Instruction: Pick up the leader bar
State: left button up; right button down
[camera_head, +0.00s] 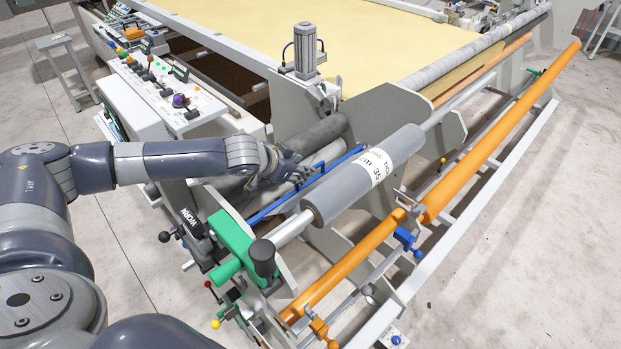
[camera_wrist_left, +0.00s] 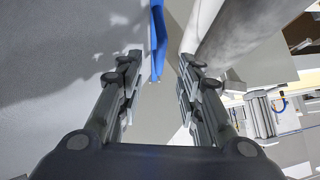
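A thin blue bar (camera_head: 345,160), which I take as the leader bar, lies slanting between the rollers at the near end of the gantry. My left gripper (camera_head: 300,174) is beside it and hides part of its middle. In the left wrist view the blue bar (camera_wrist_left: 158,40) lies ahead, between the lines of the two fingers. The fingers of my left gripper (camera_wrist_left: 160,74) are wide apart, with nothing held. I cannot tell the exact gap between fingertips and bar. My right gripper is in neither view.
A grey roll with a white label (camera_head: 345,190) lies right of the blue bar. A dark roll (camera_head: 318,136) lies behind it. A green clamp block (camera_head: 232,240) is at the near end. Long orange tubes (camera_head: 500,130) run along the right. The control panel (camera_head: 160,80) is at left.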

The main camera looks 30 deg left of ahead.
pick_arm(q)
jog(key=shift+x, duration=1.2)
jog(key=shift+w+d+f+p, duration=0.2)
jog(key=shift+w+p, duration=0.4)
jog(key=shift+p, duration=0.25)
jog(key=shift+p+x, duration=0.6)
jog(key=shift+x, duration=1.45)
jog(key=shift+s, duration=0.15)
grip_shut()
